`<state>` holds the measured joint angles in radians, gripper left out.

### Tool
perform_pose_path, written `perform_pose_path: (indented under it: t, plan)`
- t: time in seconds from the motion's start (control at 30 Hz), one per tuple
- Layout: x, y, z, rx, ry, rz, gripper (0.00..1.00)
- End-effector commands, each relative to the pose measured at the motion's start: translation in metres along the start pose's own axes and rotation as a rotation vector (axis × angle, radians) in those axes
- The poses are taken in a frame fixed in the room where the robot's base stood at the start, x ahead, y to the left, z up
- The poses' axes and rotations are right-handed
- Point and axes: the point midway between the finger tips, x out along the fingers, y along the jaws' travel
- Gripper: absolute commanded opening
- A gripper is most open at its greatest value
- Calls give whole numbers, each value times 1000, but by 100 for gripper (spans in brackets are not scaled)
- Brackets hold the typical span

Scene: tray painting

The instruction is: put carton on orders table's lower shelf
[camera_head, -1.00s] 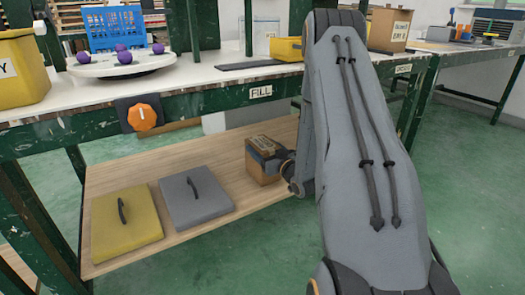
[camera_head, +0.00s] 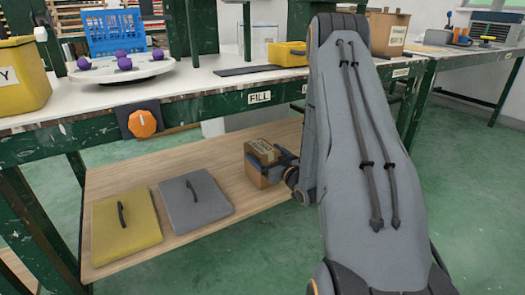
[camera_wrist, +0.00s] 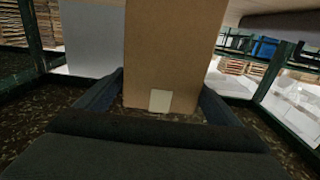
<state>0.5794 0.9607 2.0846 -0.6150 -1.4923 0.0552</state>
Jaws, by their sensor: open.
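The brown cardboard carton (camera_head: 262,175) stands upright on the wooden lower shelf (camera_head: 150,172) of the green-framed table, right of the lids. My gripper (camera_head: 275,157) reaches in from the right at the carton, with a dark finger showing across its side. In the wrist view the carton (camera_wrist: 172,50) stands between the two open fingers (camera_wrist: 162,100), its face with a small pale label towards the camera. I cannot tell whether the fingers touch it.
A yellow lid (camera_head: 126,228) and a grey lid (camera_head: 195,200) with handles lie on the shelf's left and middle. The table's green front edge (camera_head: 200,107), marked FILL, runs above. An orange knob (camera_head: 142,124) sticks out from it. The shelf's front strip beside the lids is bare.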

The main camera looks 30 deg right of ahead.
Motion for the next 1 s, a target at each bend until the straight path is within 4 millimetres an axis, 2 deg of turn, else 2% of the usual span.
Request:
perform_pose_path:
  t: [0.03, 0.2, 0.4, 0.6, 1.0]
  plan:
    - [-13, 0, -2, 3, -4, 2, 87]
    - [-49, 1, -2, 3, -4, 3, 87]
    - [-80, 0, -1, 2, -2, 1, 87]
    - [-94, 0, -1, 1, 0, 0, 87]
    - [-95, 0, 0, 0, 0, -1, 87]
